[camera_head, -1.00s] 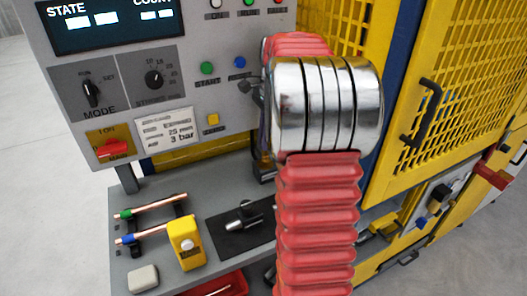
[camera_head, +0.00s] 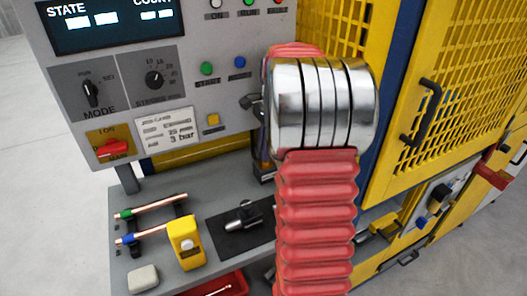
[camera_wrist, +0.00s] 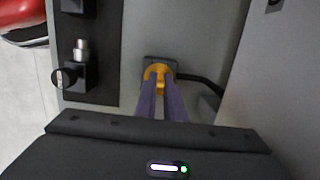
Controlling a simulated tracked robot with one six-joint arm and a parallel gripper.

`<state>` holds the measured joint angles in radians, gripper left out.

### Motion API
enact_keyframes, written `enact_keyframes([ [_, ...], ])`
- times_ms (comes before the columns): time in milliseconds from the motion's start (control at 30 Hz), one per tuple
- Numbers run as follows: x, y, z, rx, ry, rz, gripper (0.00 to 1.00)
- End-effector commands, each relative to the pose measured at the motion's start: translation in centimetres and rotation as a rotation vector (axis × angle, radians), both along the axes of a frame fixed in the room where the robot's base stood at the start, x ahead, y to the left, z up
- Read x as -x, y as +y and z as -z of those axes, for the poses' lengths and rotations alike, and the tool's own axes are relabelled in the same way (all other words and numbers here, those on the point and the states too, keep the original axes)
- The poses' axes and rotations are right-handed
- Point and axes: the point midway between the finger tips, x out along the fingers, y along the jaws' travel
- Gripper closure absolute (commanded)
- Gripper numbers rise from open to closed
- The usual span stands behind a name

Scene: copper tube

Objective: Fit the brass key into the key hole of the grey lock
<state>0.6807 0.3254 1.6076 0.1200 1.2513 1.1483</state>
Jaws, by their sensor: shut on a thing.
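In the wrist view the brass key (camera_wrist: 159,77) shows as a yellow-orange piece between the tips of my gripper's purple fingers (camera_wrist: 161,88). My gripper is shut on it. A dark grey block with a black cable to its right, seemingly the grey lock (camera_wrist: 149,62), lies right at the key. The key overlaps it in this view, and I cannot tell whether the key is in the hole. In the head view my gripper (camera_head: 263,148) is mostly hidden behind my red and silver arm, just above the dark block (camera_head: 262,168) on the shelf.
The control panel (camera_head: 165,118) rises behind the shelf (camera_head: 150,255). Copper tubes (camera_head: 155,207), a yellow box (camera_head: 186,243) and a black plate with a clamp (camera_head: 240,222) stand to the left. A red tray (camera_head: 225,287) is at the front.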

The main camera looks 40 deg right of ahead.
Motion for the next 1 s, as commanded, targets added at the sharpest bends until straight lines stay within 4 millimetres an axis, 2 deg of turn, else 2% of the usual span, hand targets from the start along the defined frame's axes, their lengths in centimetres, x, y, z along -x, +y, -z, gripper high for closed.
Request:
enact_keyframes([
  [100, 0.0, 0.0, 0.2, 0.0, 0.0, 0.0, 1.0],
  [133, 0.0, 0.0, 0.2, 0.0, 0.0, 0.0, 0.9],
  [400, 0.0, 0.0, 0.2, 0.0, 0.0, 0.0, 0.72],
  [767, 0.0, 0.0, -0.4, 0.0, 0.0, -0.001, 0.72],
  [1000, 0.1, -0.4, -3.4, 0.002, -0.002, -0.001, 0.72],
])
